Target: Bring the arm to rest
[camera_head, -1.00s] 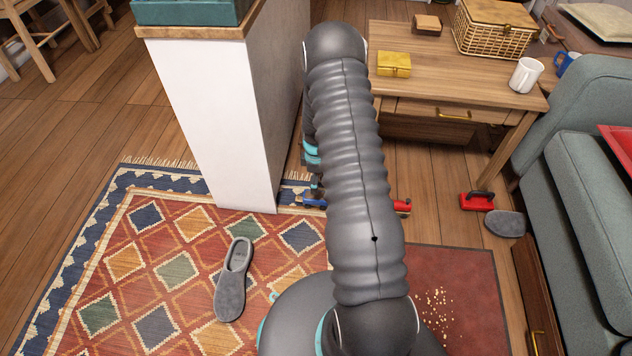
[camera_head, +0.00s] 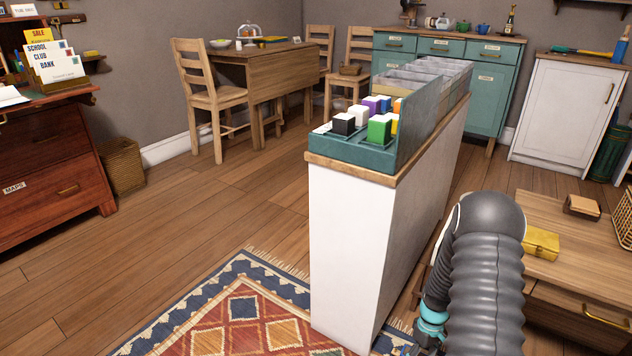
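My arm shows at the lower right of the head view as a dark grey ribbed sleeve, bent at a rounded joint, beside the white divider. Behind the sleeve a part with a teal band hangs down towards the floor. My gripper's fingers cannot be made out; they lie hidden behind the arm or below the picture's edge.
A white divider (camera_head: 350,245) stands just left of my arm, with a teal tray (camera_head: 352,151) of coloured blocks on top. A wooden table (camera_head: 570,262) with a yellow box (camera_head: 541,242) is close on the right. Open wooden floor (camera_head: 210,215) lies left.

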